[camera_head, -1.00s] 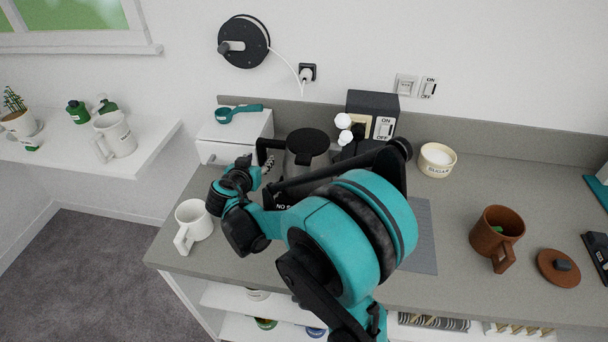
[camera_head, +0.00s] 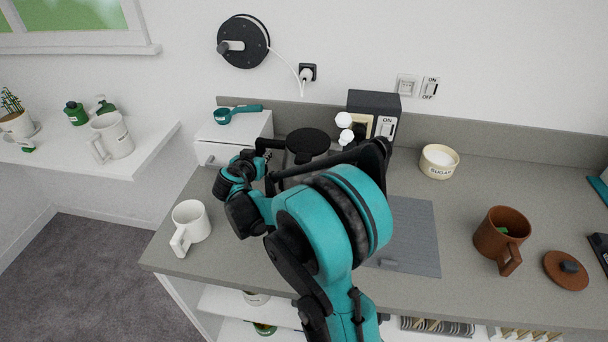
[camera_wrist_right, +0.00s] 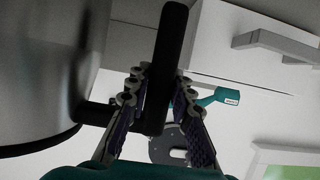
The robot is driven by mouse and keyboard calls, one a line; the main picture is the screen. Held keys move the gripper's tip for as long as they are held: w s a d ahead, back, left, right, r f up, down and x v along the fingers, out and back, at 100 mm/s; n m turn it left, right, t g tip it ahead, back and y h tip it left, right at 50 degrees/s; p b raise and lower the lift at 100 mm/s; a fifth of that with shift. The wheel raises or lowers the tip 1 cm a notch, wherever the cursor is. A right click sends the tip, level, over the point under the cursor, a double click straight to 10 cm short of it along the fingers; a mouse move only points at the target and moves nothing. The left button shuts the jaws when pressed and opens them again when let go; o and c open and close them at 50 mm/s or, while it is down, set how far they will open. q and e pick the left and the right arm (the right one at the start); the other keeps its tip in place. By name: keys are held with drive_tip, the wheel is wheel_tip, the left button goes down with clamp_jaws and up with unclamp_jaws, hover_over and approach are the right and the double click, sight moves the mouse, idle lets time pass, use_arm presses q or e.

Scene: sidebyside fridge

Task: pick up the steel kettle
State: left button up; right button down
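The steel kettle (camera_head: 307,142) stands on the counter with its black lid showing; my right arm hides much of its body. Its rounded steel side (camera_wrist_right: 38,75) fills the left of the right wrist view. The black kettle handle (camera_wrist_right: 167,60) stands upright between the fingers of my right gripper (camera_wrist_right: 161,88). They lie on either side of it, with a gap visible lower down, and look open. In the head view this gripper (camera_head: 261,158) is at the kettle's left, partly hidden. My left gripper is not in view.
A white mug (camera_head: 190,224) stands near the counter's front left edge. A small white drawer box (camera_head: 235,135) is behind the gripper, with a teal scoop (camera_head: 238,114) on top. A dark appliance (camera_head: 373,105) stands behind right. A sugar bowl (camera_head: 438,162) and brown mug (camera_head: 500,238) are farther right.

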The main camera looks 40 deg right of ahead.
sight(259, 139)
drive_tip(key=shift+r, duration=0.1)
wheel_tip(259, 139, up, 10)
drive_tip(key=p, duration=0.4)
idle(0.6)
